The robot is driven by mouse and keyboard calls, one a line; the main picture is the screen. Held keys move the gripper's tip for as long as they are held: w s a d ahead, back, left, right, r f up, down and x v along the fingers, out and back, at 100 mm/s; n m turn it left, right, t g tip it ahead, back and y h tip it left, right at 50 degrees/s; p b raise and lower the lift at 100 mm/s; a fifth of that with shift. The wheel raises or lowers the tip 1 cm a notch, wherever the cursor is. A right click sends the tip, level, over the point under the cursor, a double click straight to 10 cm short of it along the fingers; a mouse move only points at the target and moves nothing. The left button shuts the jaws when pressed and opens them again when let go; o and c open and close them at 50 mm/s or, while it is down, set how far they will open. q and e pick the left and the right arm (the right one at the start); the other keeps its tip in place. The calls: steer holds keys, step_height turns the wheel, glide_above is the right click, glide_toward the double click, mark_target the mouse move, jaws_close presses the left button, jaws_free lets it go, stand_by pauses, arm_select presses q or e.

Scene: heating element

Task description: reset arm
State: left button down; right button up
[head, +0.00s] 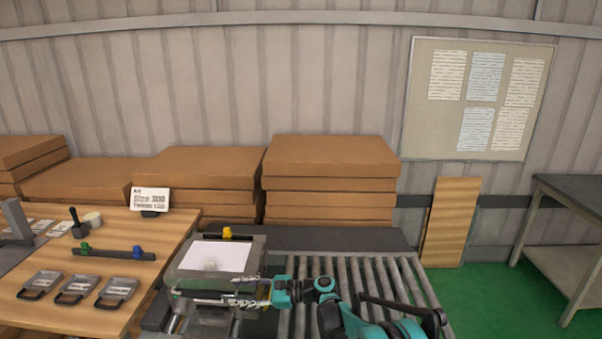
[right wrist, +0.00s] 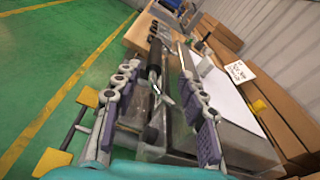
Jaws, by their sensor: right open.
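My right gripper (head: 238,291) reaches in from the right in the head view, at the front edge of a grey metal box (head: 186,278) with a white sheet (head: 217,256) on top. In the right wrist view the two fingers of the right gripper (right wrist: 158,62) are spread apart, with nothing held between them. The same box (right wrist: 240,142) and sheet (right wrist: 229,95) lie beyond the right finger there. My left gripper is not in view.
A roller conveyor (head: 380,283) lies right of the box. A wooden table (head: 150,240) at left holds several grey trays (head: 76,289), a dark bar (head: 113,254) and a sign (head: 150,199). Cardboard boxes (head: 330,160) are stacked behind. A grey table (head: 575,190) stands at right, with green floor before it.

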steer(key=s+d+r+n+t+h, duration=0.2)
steer(key=s+d+r+n+h, duration=0.3)
steer(key=d, duration=0.4)
steer(key=s+d+r+n+t+h, duration=0.2)
steer(key=s+d+h, duration=0.1)
steer(key=s+d, duration=0.55)
steer(key=s+d+f+n+t+h, duration=0.1)
steer(key=s+d+n+h, duration=0.3)
steer(key=s+d, duration=0.4)
steer(key=s+d+f+n+t+h, duration=0.1)
steer(key=s+d+f+n+h, duration=0.2)
steer(key=s+d, duration=0.6)
steer(key=d+f+h, duration=0.1)
steer(key=d, duration=0.2)
steer(key=shift+s+d+n+h, duration=0.25)
steer(key=shift+n+h, duration=0.05)
steer(key=shift+n, duration=0.1)
